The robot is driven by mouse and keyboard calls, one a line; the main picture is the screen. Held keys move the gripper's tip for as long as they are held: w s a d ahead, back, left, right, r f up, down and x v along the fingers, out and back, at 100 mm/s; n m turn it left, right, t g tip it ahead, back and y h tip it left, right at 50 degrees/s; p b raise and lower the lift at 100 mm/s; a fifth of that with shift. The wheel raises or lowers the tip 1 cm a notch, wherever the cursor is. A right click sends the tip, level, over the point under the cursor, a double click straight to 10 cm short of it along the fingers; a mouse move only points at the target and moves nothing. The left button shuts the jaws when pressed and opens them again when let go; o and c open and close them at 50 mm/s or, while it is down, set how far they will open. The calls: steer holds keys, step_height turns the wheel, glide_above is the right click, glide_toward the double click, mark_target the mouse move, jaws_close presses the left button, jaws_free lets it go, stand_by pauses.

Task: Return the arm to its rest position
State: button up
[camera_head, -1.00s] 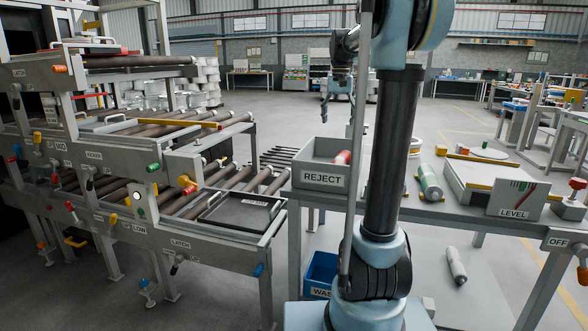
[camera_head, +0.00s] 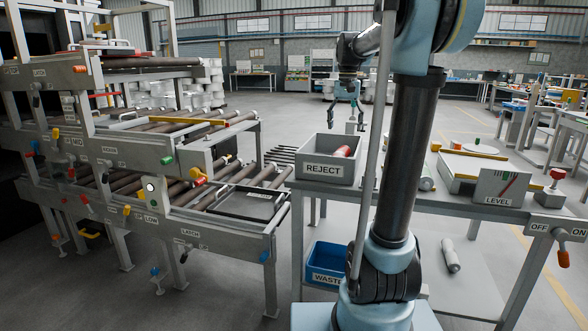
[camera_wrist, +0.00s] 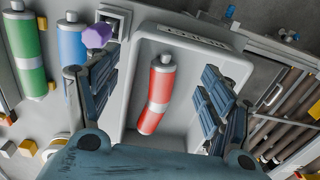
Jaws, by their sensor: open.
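My gripper (camera_head: 346,106) hangs from the bent arm above the grey REJECT bin (camera_head: 322,171), jaws pointing down, open and empty. In the wrist view its two blue fingers (camera_wrist: 150,90) are spread wide apart. Between and below them a red cylinder with a pale band (camera_wrist: 157,95) lies inside the bin, touching neither finger as far as I can see. In the head view the red cylinder (camera_head: 343,152) shows at the bin's right inner side.
A bench carries the LEVEL box (camera_head: 500,187) and a red knob (camera_head: 556,175). Green and blue cylinders (camera_wrist: 28,60) (camera_wrist: 71,45) lie beside the bin. A roller rack (camera_head: 190,190) stands left. A blue WASTE bin (camera_head: 325,262) and loose cylinder (camera_head: 450,255) are below.

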steer(key=s+f+n+t, duration=0.1)
steer(key=s+f, duration=1.2)
steer(key=s, duration=0.3)
steer(key=s+f+n+t, duration=0.1)
steer(key=s+f+n, duration=0.1)
steer(key=s+f, duration=1.2)
steer(key=shift+s+d+f+n, duration=0.15)
steer(key=shift+s+d+n, duration=0.15)
steer(key=shift+s, duration=0.7)
